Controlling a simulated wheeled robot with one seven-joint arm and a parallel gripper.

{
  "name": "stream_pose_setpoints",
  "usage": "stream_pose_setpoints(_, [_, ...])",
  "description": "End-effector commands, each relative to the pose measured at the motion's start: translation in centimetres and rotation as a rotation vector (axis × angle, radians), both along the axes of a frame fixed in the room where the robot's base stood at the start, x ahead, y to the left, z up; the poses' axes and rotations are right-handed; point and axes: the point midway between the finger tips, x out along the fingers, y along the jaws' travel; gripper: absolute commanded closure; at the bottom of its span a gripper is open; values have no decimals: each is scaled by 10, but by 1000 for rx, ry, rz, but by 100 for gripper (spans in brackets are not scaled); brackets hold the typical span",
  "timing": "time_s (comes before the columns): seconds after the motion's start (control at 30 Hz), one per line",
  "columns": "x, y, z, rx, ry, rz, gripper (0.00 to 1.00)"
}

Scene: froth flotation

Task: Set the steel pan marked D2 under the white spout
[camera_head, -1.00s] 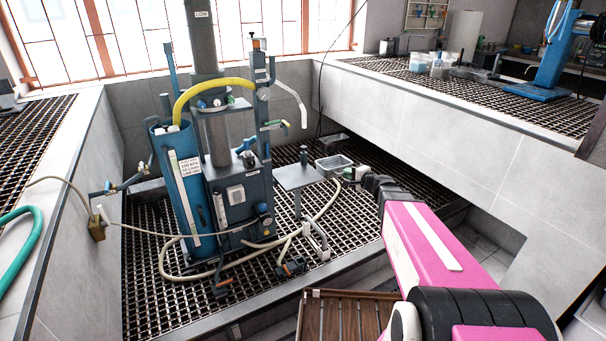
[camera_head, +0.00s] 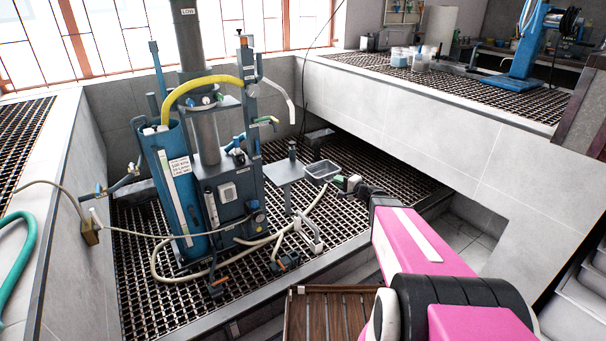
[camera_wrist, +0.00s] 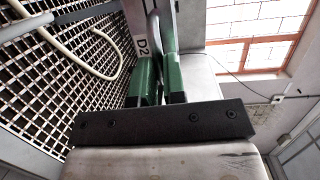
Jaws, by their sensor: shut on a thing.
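The steel pan marked D2 (camera_head: 322,171) is a shallow grey rectangular pan, held out level just right of the small grey stand plate. My gripper (camera_head: 345,183), with green fingers, is shut on its near right edge. The white spout (camera_head: 291,105) bends down from the post of the blue flotation machine, above the stand plate (camera_head: 281,173). The pan is lower than the spout and to its right. The pan's inside is barely visible.
A small dark bottle (camera_head: 292,150) stands at the back of the stand plate. The blue machine (camera_head: 172,190) is to the left, with a beige hose (camera_head: 160,265) looping over the grating (camera_head: 370,185). A wooden slatted top (camera_head: 330,315) lies in front.

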Motion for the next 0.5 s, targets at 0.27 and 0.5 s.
stream_pose_setpoints(0.27, [50,48,-1,-1,-1,2,100])
stream_pose_setpoints(0.5, [88,87,-1,-1,-1,2,100])
